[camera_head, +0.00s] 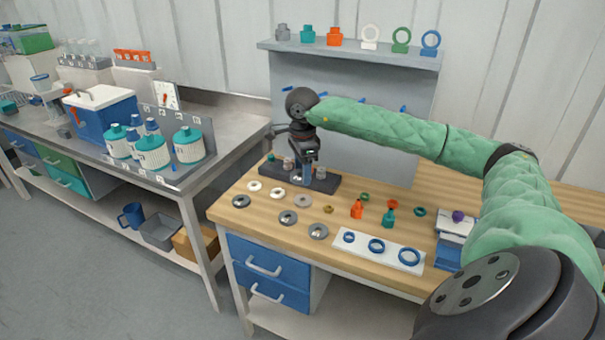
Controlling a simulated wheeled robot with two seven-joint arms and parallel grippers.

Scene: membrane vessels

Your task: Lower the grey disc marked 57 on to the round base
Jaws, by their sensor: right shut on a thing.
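My right gripper (306,171) points down over the dark board (326,185) at the back left of the wooden table. It is shut on a small grey piece, most likely the grey disc; it is mostly hidden by the fingers and no number can be read. Small upright vessel parts stand on the board beside the fingers, and I cannot tell which is the round base. Whether the held piece touches anything is too small to tell. Several grey discs lie on the table, among them a dark one (241,201) and one nearer the front (318,231). My left gripper is out of view.
A white plate with blue rings (376,245) lies at the table's front. Orange fittings (356,209) and green fittings (389,217) stand in the middle. A blue and white device (452,238) is at the right. A grey panel with a shelf (350,50) rises behind.

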